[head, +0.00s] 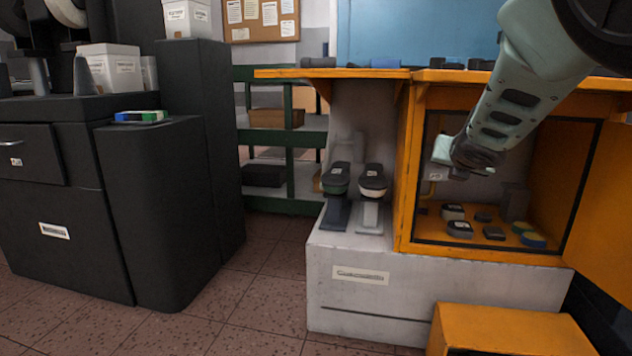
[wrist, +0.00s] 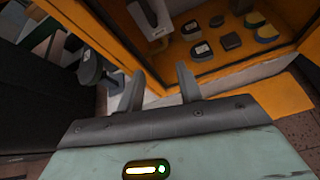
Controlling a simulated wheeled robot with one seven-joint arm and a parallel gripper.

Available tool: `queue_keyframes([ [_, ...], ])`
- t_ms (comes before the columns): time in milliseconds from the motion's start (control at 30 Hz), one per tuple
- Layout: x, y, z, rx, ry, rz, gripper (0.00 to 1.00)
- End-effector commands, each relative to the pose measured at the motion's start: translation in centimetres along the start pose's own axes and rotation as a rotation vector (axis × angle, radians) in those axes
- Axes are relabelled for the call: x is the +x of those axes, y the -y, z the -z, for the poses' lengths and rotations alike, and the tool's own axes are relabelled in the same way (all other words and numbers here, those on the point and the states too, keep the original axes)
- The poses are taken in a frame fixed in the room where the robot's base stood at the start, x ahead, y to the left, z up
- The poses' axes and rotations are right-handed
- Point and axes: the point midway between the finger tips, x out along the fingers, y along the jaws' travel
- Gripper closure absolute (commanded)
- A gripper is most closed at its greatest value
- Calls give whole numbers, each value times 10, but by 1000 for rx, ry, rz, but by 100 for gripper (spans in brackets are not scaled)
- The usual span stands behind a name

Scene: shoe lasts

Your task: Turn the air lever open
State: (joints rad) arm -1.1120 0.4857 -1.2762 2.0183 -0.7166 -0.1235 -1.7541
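My gripper (wrist: 160,86) is open in the wrist view, its two grey fingers apart with nothing between them. I cannot pick out the air lever for sure. A pale upright fitting (wrist: 150,20) shows inside the cabinet in the wrist view, left of the shoe parts.
Several dark shoe parts (head: 460,229) lie on the cabinet floor. Two lasts on stands (head: 372,183) stand left of it on the pale base (head: 345,250). An orange box (head: 505,325) stands in front. A black cabinet (head: 165,210) is at left; floor between is clear.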

Motion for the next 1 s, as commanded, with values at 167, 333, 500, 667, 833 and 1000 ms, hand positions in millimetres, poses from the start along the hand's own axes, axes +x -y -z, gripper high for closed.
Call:
queue_keyframes([
  [167,-24,-4,67,507,-235,86,64],
  [333,-81,-23,128,949,-445,250,64],
  [500,-165,-41,172,1299,-600,484,64],
  [667,-249,-48,198,1527,-662,730,64],
  [833,-313,-42,215,1660,-644,933,64],
  [1000,-362,-30,225,1744,-582,1092,64],
])
